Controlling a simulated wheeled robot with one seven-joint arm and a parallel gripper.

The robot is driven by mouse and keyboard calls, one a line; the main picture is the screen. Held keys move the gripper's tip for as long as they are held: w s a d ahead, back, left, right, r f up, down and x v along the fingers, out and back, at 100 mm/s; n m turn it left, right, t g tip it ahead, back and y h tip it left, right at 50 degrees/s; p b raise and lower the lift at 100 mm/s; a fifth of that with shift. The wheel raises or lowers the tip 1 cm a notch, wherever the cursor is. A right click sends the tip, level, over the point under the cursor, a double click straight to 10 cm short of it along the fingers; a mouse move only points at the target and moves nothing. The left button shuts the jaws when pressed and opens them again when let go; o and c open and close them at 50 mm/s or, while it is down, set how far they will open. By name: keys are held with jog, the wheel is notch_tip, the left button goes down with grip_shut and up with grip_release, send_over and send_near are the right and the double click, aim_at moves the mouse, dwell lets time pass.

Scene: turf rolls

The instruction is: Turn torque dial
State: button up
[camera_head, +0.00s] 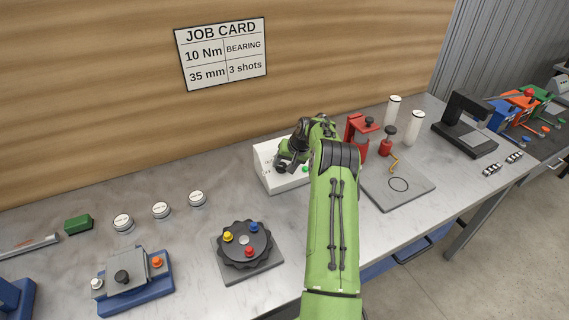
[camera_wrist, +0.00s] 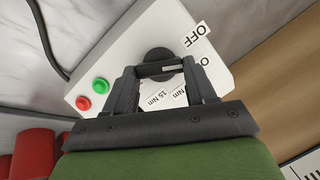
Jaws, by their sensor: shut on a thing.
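The torque dial (camera_wrist: 158,56) is a dark round knob on a white control box (camera_wrist: 120,48). In the wrist view my gripper (camera_wrist: 159,70) is shut on the dial, one finger on each side of it. Labels around the dial include OFF and 15 Nm; another Nm label is partly hidden by the fingers. A green button and a red button sit on the left of the box. In the head view the white box (camera_head: 268,172) is at the back of the bench, and my arm hides the dial and much of the box.
A job card (camera_head: 222,54) on the wall reads 10 Nm, bearing, 35 mm, 3 shots. A red press (camera_head: 357,135) and a grey plate (camera_head: 415,195) stand right of my arm. A round black fixture (camera_head: 245,262) sits at front left. White-topped round containers line the bench's left.

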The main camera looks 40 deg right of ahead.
jog(key=m, duration=0.2)
jog(key=m+t, duration=0.1)
jog(key=m, duration=0.1)
jog(key=m+y+b, duration=0.1)
jog(key=m, duration=0.1)
jog(key=shift+s+d+f+t, duration=0.2)
jog(key=shift+s+f+t, duration=0.05)
jog(key=shift+t, duration=0.15)
jog(key=m, duration=0.2)
jog(key=m+t, duration=0.1)
jog(key=m, duration=0.1)
jog(key=shift+s+f+m+t+b, duration=0.1)
jog(key=shift+s+m+t+b, duration=0.1)
jog(key=shift+m+t+b, duration=0.15)
jog(key=shift+m, duration=0.25)
jog(key=o, duration=1)
jog(key=shift+o, duration=0.2)
jog(key=v, duration=1.5)
jog(key=shift+s+r, duration=0.25)
